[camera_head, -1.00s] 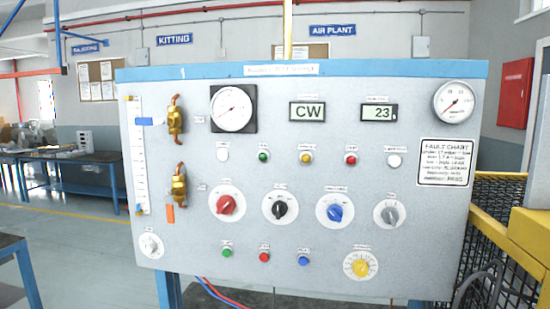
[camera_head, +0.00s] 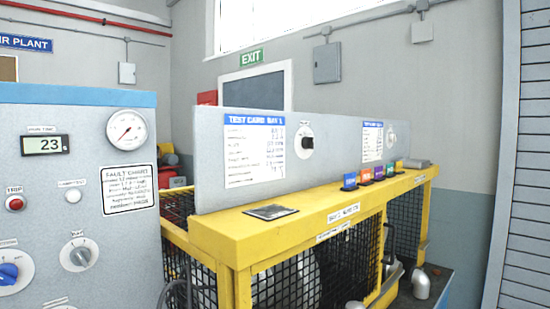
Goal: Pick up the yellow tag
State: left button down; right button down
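A row of small coloured tags stands on the yellow ledge of the caged bench, below the grey back panel. The blue tag (camera_head: 350,181) is nearest, then an orange-red tag (camera_head: 367,175), a purple tag (camera_head: 379,172) and a green tag (camera_head: 390,169). A small yellow tag (camera_head: 399,166) appears at the far right end of the row; it is tiny and hard to make out. Neither of my grippers is in view.
The yellow-framed mesh cage (camera_head: 320,270) fills the lower right. A dark flat plate (camera_head: 271,212) lies on its ledge. The grey instrument panel (camera_head: 90,240) stands at left. Pipe fittings (camera_head: 421,284) sit at the cage's right side.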

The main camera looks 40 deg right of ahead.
aim_at(398, 171)
jog(key=z, duration=2)
jog(key=l, duration=0.25)
jog(key=l+u, duration=0.3)
jog(key=l, duration=0.85)
jog(key=l+u, duration=0.3)
jog(key=l, duration=0.8)
